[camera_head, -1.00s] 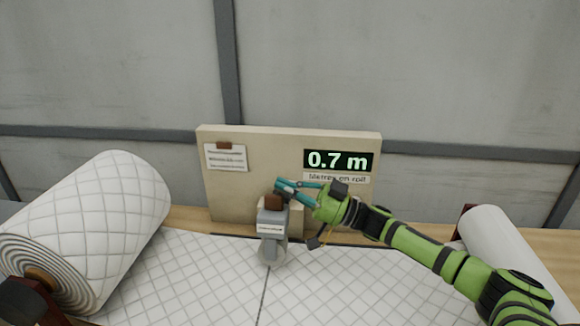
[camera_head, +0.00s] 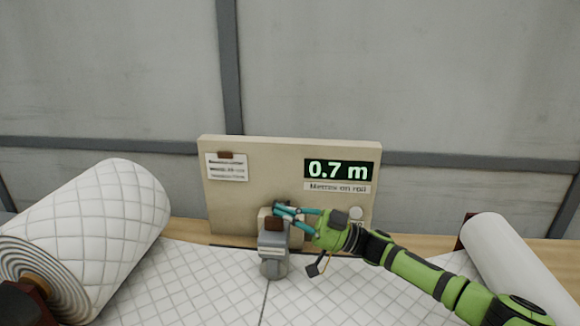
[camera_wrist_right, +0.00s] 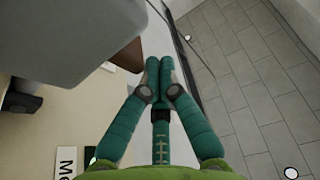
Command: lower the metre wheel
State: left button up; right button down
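The metre wheel (camera_head: 274,269) is a grey wheel under a grey housing (camera_head: 272,240) with a brown block on top, in front of the beige panel. The wheel appears at the quilted wadding (camera_head: 350,285); whether it touches cannot be told. My right gripper (camera_head: 279,208) has its teal fingertips at the upper back of the housing, by the brown block (camera_head: 273,223). In the right wrist view its fingertips (camera_wrist_right: 160,64) lie together with nothing visible between them. The brown block (camera_wrist_right: 128,56) is just beside them; contact is unclear. My left gripper is out of view.
The beige panel (camera_head: 265,165) stands behind, with a display (camera_head: 339,170) reading 0.7 m and a pinned note (camera_head: 227,168). A big quilted roll (camera_head: 110,225) is at left, a smooth white roll (camera_head: 510,262) at right. A tiled floor shows in the wrist view.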

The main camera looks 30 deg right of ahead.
jog(key=shift+s+a+f, duration=0.1)
jog(key=shift+a+f, duration=0.05)
jog(key=shift+f, duration=0.35)
notch_tip(320, 180, up, 11)
